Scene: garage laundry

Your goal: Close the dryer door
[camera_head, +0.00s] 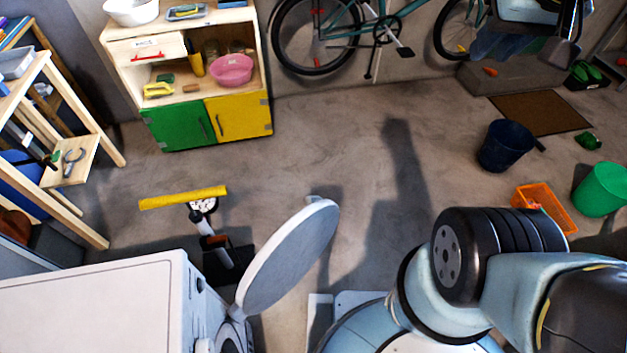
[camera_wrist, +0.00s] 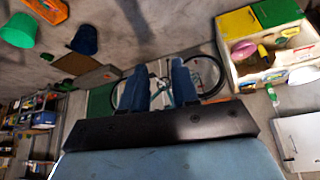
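The white dryer (camera_head: 110,305) stands at the lower left of the head view. Its round door (camera_head: 288,258) is swung open and stands out to the right of the dryer's front. The hinge side of the door is at the dryer's right edge, and the opening is mostly hidden from this angle. My gripper (camera_wrist: 158,75) shows in the wrist view with its two blue fingers apart and nothing between them. The dryer door is not seen in the wrist view. My arm is at the lower right of the head view, apart from the door.
A yellow-headed tool (camera_head: 183,197) stands just behind the door. An orange basket (camera_head: 545,208), a dark blue bucket (camera_head: 505,146) and a green bucket (camera_head: 601,190) are at the right. A wooden cabinet (camera_head: 185,50) and a bicycle are at the back. The middle floor is clear.

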